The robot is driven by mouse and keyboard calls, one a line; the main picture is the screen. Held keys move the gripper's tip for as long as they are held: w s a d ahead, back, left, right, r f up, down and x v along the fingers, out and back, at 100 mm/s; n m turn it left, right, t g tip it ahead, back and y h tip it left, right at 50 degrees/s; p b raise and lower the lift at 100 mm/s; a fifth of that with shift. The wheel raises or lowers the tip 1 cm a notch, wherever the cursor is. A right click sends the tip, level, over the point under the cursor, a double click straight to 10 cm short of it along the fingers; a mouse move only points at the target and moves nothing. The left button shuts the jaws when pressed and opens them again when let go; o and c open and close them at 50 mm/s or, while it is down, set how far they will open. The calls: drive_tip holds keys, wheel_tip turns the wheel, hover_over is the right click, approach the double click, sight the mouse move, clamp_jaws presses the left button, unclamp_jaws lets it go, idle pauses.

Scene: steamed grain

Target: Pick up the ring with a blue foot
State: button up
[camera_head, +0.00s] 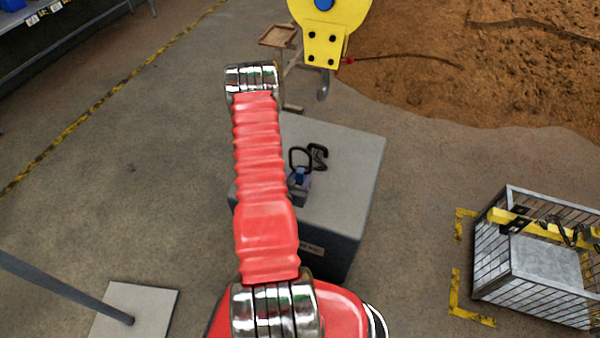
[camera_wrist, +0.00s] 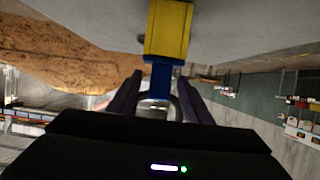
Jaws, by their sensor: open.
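The ring's blue foot (camera_wrist: 159,76) stands between the fingers of my gripper (camera_wrist: 160,84) in the upside-down wrist view, joined to a yellow block (camera_wrist: 168,30). A greyish curved part, apparently the ring, shows between the fingers, partly hidden by the palm. The fingers are apart; I cannot tell whether they touch it. In the head view, a blue part (camera_head: 300,174) below a dark ring (camera_head: 299,156) is on the grey pedestal (camera_head: 350,165). My arm hides part of this spot, and my gripper is hard to make out there.
A second dark looped piece (camera_head: 318,155) is close to the ring on the pedestal. A yellow hook block (camera_head: 326,35) hangs beyond. A wire cage (camera_head: 530,285) with yellow parts stands at right. Brown soil (camera_head: 480,70) lies at back right; the floor at left is mostly clear.

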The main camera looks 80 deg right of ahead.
sight(304, 169)
drive_tip(key=shift+x, duration=2.55)
drive_tip(key=shift+c, duration=0.3)
clamp_jaws()
drive_tip(key=shift+r, duration=0.1)
